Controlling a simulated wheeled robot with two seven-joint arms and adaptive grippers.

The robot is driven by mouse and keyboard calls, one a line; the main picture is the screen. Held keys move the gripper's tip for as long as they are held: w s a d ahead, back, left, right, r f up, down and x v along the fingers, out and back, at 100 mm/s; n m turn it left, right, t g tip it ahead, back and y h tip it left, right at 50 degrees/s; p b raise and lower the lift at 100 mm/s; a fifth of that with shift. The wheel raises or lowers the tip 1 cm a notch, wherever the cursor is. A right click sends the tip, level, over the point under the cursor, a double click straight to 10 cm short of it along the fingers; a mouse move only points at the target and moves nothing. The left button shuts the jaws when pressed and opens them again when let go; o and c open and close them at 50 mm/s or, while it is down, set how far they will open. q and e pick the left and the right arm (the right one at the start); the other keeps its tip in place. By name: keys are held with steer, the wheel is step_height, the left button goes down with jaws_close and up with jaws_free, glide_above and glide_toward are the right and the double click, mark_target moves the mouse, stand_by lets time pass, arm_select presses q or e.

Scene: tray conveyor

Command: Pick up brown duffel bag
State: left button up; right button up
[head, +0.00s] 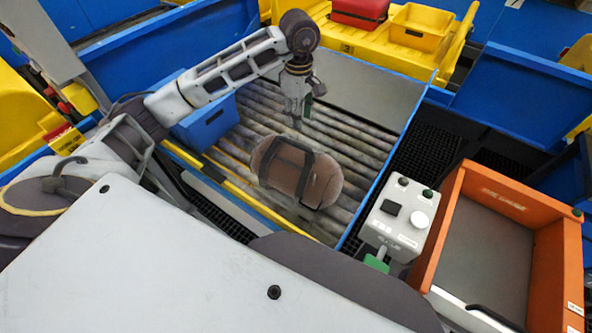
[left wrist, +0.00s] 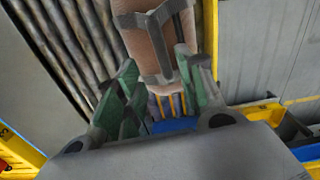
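The brown duffel bag (head: 297,172) lies on the roller conveyor (head: 350,128), with dark straps across it. My left gripper (head: 297,118) points down above and behind the bag in the head view, apart from it. In the left wrist view the gripper's green fingers (left wrist: 157,68) are spread wide, with nothing held between them. The bag (left wrist: 146,44) shows there beyond the fingertips, its top end cut off by the frame edge. My right gripper is not in view.
A blue bin (head: 207,120) stands at the conveyor's left. A yellow tray (head: 385,48) at the back carries a red case (head: 360,11) and a yellow bin (head: 420,27). A grey button box (head: 400,216) and an orange crate (head: 547,262) are at the right.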

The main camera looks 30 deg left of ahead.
arm_select(q)
glide_above(296, 143)
steer(key=f, duration=0.6)
steer(key=shift+d+f, duration=0.3)
steer(key=shift+d, duration=0.05)
steer(key=shift+f+p, duration=0.3)
steer(key=shift+f, duration=0.45)
steer(key=shift+a+f, duration=0.2)
steer(key=shift+f, duration=0.2)
steer(key=shift+a+f+p, duration=0.15)
steer(key=shift+f+p, duration=0.25)
steer(key=shift+f, duration=1.65)
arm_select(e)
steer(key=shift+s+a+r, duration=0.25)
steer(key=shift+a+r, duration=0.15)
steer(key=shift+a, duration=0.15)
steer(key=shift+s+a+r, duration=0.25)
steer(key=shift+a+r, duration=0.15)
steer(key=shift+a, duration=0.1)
